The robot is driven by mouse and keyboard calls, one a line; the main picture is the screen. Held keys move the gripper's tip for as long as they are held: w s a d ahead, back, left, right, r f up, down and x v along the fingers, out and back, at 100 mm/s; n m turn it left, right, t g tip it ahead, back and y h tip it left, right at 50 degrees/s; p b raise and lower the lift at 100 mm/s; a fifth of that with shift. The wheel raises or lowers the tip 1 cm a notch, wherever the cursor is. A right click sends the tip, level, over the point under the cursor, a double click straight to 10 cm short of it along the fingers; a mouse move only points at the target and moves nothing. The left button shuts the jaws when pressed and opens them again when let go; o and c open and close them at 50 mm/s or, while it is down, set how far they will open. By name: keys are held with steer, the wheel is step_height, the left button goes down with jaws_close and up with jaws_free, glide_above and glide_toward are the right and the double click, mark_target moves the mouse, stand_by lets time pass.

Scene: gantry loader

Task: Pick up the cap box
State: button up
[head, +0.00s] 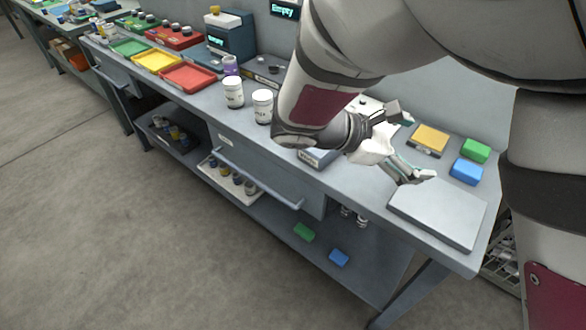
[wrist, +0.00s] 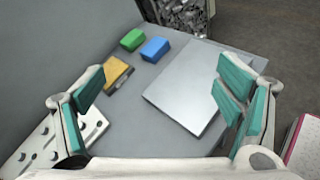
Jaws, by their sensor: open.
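My gripper (head: 415,146) is open and empty above the right end of the bench. In the wrist view its teal-padded fingers (wrist: 160,98) stand wide apart, with bare bench and part of a flat grey plate (wrist: 188,88) between and beyond them. I cannot tell for sure which thing is the cap box. A green block (head: 475,150) and a blue block (head: 467,172) lie near the back right, and a yellow-topped flat item (head: 429,138) lies to their left. A white panel with dark round spots (wrist: 48,145) is partly hidden by the left finger.
The grey plate (head: 440,213) lies at the bench's right end. White jars (head: 233,93) and red, yellow and green trays (head: 188,77) stand further left. The lower shelf holds another green block (head: 304,232) and blue block (head: 339,258). The floor in front is clear.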

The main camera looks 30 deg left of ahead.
steer(key=s+a+f+n+t+y+b, duration=0.1)
steer(key=a+f+n+t, duration=0.15)
steer(key=a, duration=0.35)
steer(key=s+a+f+n+t+y+b, duration=0.1)
steer(key=s+a+f+n+t, duration=0.1)
steer(key=a+f+n, duration=0.3)
steer(key=n+t+y+b, duration=0.2)
steer(key=n+t+y, duration=0.2)
steer(key=y, duration=0.1)
glide_toward(317, 159)
steer(key=w+a, duration=0.2)
steer(key=w, duration=0.5)
steer(key=w+d, duration=0.1)
steer(key=w, duration=0.8)
steer(key=shift+w+d+r, duration=0.1)
steer(key=shift+d+r, duration=0.1)
steer(key=c, duration=1.2)
